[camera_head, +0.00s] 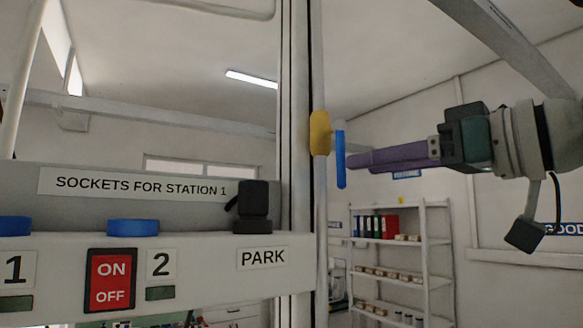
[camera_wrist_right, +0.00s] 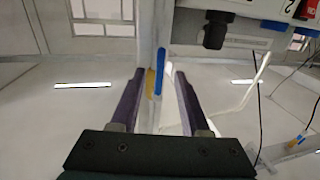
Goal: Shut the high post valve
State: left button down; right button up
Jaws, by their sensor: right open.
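The high post valve has a yellow body (camera_head: 320,132) on a thin vertical pipe beside the post. Its blue lever (camera_head: 341,158) hangs straight down along the pipe. My right gripper (camera_head: 350,161) comes in from the right at lever height, its purple fingertips close to the lever. In the right wrist view the fingers (camera_wrist_right: 153,72) are apart, with the blue lever (camera_wrist_right: 158,74) and part of the yellow body (camera_wrist_right: 150,82) showing between them. I cannot tell whether a finger touches the lever. My left gripper is not in view.
A grey post (camera_head: 295,120) stands left of the valve. A socket panel (camera_head: 210,255) labelled for station 1 carries blue sockets, a red ON/OFF switch (camera_head: 111,280) and a black plug (camera_head: 253,205) above PARK. Shelves (camera_head: 400,245) stand farther back. The space right of the lever holds only my arm.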

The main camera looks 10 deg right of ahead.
aim_at(341, 169)
jog(key=x, duration=0.5)
jog(key=shift+w+a, duration=0.25)
jog(key=shift+w, duration=0.05)
grip_shut()
dwell(1.1)
